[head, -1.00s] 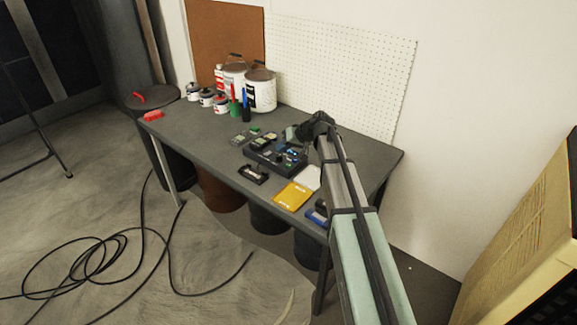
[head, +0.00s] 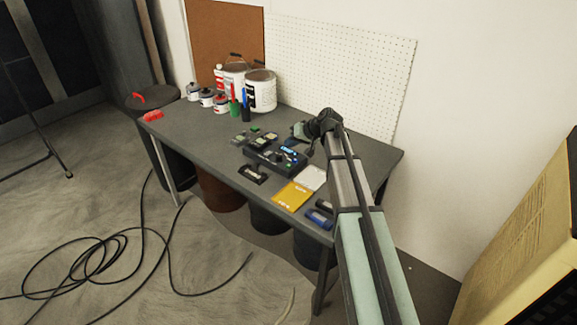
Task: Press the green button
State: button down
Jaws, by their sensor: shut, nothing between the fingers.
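A dark control box (head: 262,158) sits on the grey workbench, with a lit blue display (head: 289,149) and small coloured controls on its top. The controls are too small for me to tell the green button apart with certainty. My gripper (head: 302,136) hangs over the bench at the end of my arm, just behind and above the right side of the box. It is shut and holds nothing. Its fingertips are small and partly hidden, and I cannot tell whether they touch anything.
The workbench (head: 205,142) also carries a black holder (head: 252,174), a yellow booklet (head: 293,195), a white pad (head: 312,177) and a blue item (head: 319,217). White paint buckets (head: 261,92) and small cans stand at the back left. A pegboard (head: 340,70) rises behind.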

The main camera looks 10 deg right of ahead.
aim_at(291, 165)
jog(key=shift+f, duration=3.4)
jog(key=shift+f, duration=0.15)
jog(key=shift+f, duration=0.3)
jog(key=shift+f, duration=0.45)
jog(key=shift+r, duration=0.2)
dwell(0.4)
jog(key=shift+r, duration=0.7)
jog(key=shift+r, duration=0.1)
jog(key=shift+r, duration=2.4)
